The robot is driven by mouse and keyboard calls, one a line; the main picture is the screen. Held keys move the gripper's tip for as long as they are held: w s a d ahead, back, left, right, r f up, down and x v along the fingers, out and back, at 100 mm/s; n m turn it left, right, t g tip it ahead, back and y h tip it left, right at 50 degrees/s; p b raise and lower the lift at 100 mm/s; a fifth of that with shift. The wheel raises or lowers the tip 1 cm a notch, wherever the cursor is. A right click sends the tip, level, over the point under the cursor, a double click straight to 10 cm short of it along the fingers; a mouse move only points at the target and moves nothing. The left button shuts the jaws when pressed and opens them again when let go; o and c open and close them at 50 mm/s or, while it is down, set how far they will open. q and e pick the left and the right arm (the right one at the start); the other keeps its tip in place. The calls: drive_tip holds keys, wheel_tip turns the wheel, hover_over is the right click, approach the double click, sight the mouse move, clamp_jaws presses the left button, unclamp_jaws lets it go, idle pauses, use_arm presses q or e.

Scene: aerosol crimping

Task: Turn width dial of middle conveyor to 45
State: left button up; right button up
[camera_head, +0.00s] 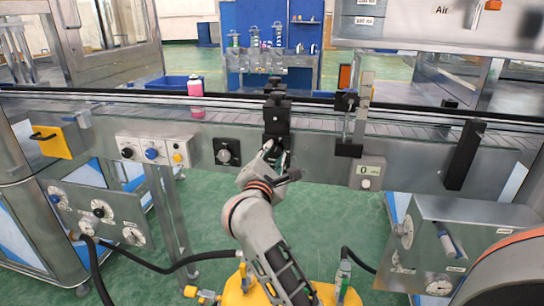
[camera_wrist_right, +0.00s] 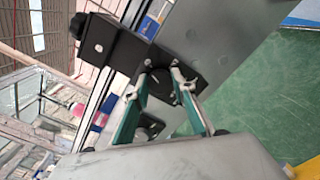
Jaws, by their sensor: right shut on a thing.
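The middle conveyor (camera_head: 320,158) runs across the head view. A black block assembly (camera_head: 277,120) stands on its front side; it also shows in the right wrist view (camera_wrist_right: 110,48). My right gripper (camera_head: 276,152) is at the lower front of this block. In the right wrist view its two fingers (camera_wrist_right: 161,76) are closed at the black block's end, on what appears to be the width dial. The dial itself is mostly hidden, and no scale or reading on it can be made out. My left gripper is not in view.
Left of the gripper is a square black plate with a round knob (camera_head: 227,153), then a button box (camera_head: 155,151). A pink-and-white can (camera_head: 195,87) stands on the conveyor. Yellow equipment with hoses (camera_head: 236,290) is below.

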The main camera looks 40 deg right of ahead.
idle(0.4)
drive_tip(key=o, duration=1.1)
drive_tip(key=v, duration=0.7)
drive_tip(key=shift+s+a, duration=0.15)
drive_tip(key=shift+a, duration=0.05)
